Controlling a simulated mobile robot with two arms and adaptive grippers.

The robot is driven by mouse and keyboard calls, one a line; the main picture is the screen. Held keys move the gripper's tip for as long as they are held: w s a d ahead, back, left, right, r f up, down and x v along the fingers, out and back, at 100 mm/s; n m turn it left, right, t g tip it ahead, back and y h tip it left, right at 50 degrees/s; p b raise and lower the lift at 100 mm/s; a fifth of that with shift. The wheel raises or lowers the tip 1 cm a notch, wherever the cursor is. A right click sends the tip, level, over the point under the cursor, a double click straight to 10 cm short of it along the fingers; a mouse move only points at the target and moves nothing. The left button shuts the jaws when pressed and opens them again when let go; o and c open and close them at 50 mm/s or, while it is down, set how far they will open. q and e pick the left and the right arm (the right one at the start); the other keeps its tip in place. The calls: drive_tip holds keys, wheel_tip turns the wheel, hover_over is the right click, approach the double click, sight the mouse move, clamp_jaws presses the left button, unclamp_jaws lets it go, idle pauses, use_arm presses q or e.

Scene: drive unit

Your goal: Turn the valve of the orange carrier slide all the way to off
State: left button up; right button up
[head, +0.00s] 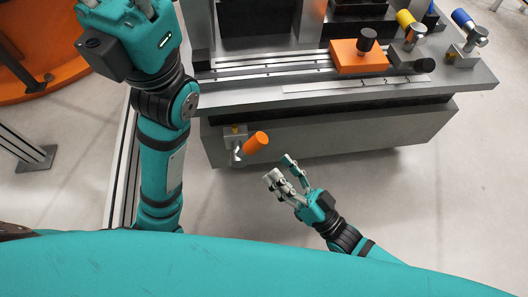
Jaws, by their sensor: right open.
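The orange carrier slide (350,58) is a flat orange block with a black knob, sitting on the rail of the grey bench. A small valve (236,137) with an orange handle (256,143) is mounted on the bench's front face, below the rail. The handle points to the right and slightly up in the picture. My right gripper (279,168) is open and empty, a little right of and below the orange handle, apart from it. My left gripper (120,6) is at the top left, away from the valve; its fingers are partly cut off by the frame edge.
Two similar valves, one with a yellow handle (405,19) and one with a blue handle (462,19), stand at the bench's right end. The grey bench (330,140) has a protruding front edge. The floor (420,200) around my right arm is clear.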

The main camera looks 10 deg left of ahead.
drive_tip(key=s+d, duration=0.1)
drive_tip(key=d, duration=0.1)
drive_tip(key=s+d, duration=0.2)
drive_tip(key=shift+s+d, duration=0.15)
drive_tip(key=shift+d, duration=0.2)
